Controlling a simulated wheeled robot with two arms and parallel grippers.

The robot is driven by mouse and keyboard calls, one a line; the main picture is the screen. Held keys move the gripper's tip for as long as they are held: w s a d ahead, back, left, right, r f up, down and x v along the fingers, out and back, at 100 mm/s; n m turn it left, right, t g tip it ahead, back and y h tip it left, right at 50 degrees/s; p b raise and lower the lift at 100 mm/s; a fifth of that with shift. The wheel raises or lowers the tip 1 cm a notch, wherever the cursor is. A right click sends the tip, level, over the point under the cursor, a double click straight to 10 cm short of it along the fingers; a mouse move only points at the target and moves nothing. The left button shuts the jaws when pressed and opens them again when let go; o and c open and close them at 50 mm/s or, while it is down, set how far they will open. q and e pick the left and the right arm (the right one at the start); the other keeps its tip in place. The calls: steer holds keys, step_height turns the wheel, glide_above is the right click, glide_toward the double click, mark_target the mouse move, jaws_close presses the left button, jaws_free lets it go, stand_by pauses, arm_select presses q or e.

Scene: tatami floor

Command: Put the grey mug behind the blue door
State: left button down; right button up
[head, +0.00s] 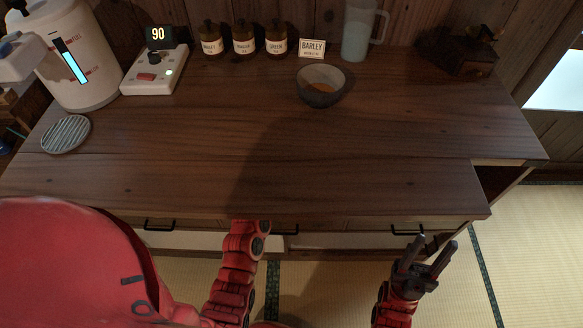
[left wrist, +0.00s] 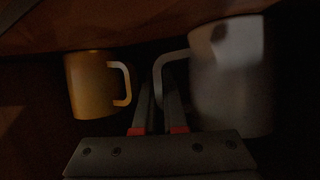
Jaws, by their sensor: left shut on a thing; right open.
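The grey mug (left wrist: 232,90) is at the right in the left wrist view, dim and in shadow, its handle pointing left. My left gripper (left wrist: 159,88) is shut on this mug's handle. In the head view the left gripper is hidden below the counter, where the left forearm reaches under its front edge. A yellow mug (left wrist: 90,85) stands left of my fingers, its handle turned toward them. My right gripper (head: 427,262) is open and empty in front of the counter. No blue door can be made out.
The wooden counter (head: 200,180) has a clear front half. Drawer handles (head: 160,226) line the front.

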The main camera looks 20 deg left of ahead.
arm_select(q)
steer(key=shift+s+r, duration=0.15)
steer(key=shift+s, duration=0.1)
steer(key=shift+f, duration=0.2)
steer(key=c, duration=1.3)
jaws_free()
steer(key=shift+o, duration=0.2)
steer(key=shift+r, duration=0.1)
steer(key=shift+r, duration=0.15)
steer(key=v, duration=1)
steer(key=shift+s, duration=0.3)
steer(key=shift+s+r, duration=0.35)
steer(key=shift+s, duration=0.25)
